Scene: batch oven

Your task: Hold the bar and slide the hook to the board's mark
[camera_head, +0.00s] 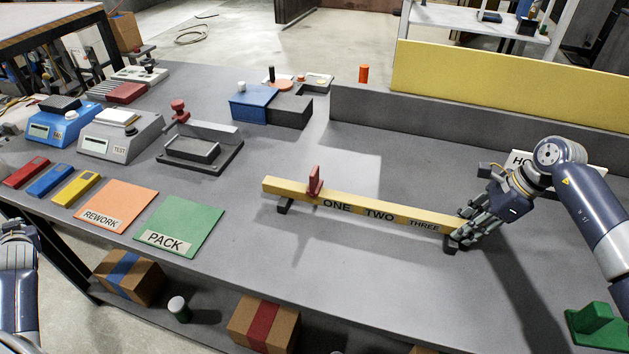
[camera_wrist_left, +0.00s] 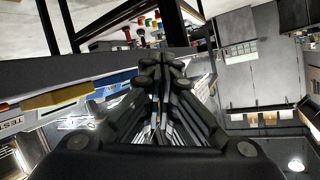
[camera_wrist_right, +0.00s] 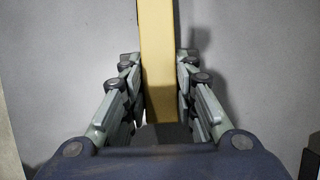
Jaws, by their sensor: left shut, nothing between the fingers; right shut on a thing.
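The yellow bar (camera_head: 345,199) is marked ONE, TWO and THREE and rests on dark supports on the grey table. The red hook (camera_head: 316,183) sits upright on the bar, left of the word ONE. My right gripper (camera_head: 468,226) is shut on the bar's right end, just past THREE; in the right wrist view its fingers flank the bar (camera_wrist_right: 157,60). My left gripper (camera_wrist_left: 163,65) is shut and empty, away from the bar, beyond the table's left front edge. A white board (camera_head: 517,157) starting with "HO" is mostly hidden behind my right arm; its mark cannot be read.
An orange REWORK mat (camera_head: 118,200) and a green PACK mat (camera_head: 195,215) lie left of the bar. Scales (camera_head: 118,138) and a blue box (camera_head: 252,104) stand farther back. A green block (camera_head: 594,315) is at the right front. The table around the hook is clear.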

